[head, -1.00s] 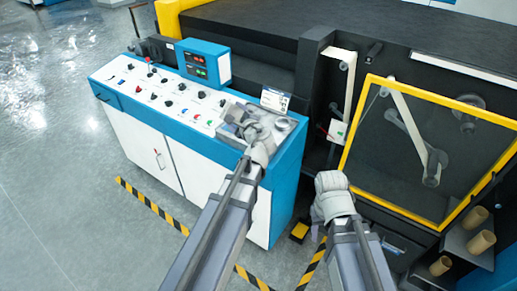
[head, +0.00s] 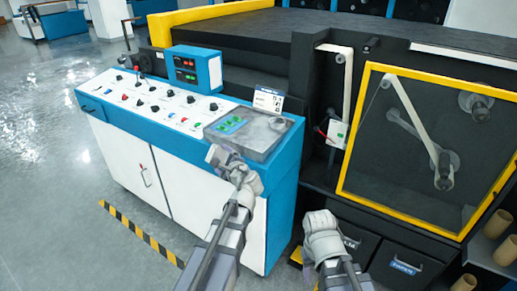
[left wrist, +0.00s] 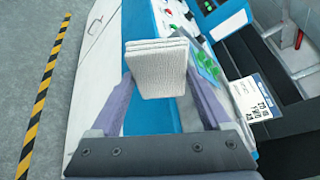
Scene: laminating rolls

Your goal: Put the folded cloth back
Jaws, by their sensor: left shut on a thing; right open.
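My left gripper (left wrist: 157,92) is shut on the folded cloth (left wrist: 157,66), a pale, layered, textured pad, which shows clearly in the left wrist view. In the head view, my left gripper (head: 222,158) is in front of the console's near edge, just left of the shallow grey tray (head: 262,146). The cloth is hard to tell from the gripper there. Green items (head: 232,125) show at the tray's left side and a round grey item (head: 278,124) at its right. My right gripper (head: 320,222) is open and empty, low in front of the dark machine.
The blue and white console (head: 120,100) carries several knobs and a display box (head: 195,70). A small label card (head: 268,100) stands behind the tray. The yellow-framed window (head: 420,140) is at right. Open floor (head: 45,150) lies at left.

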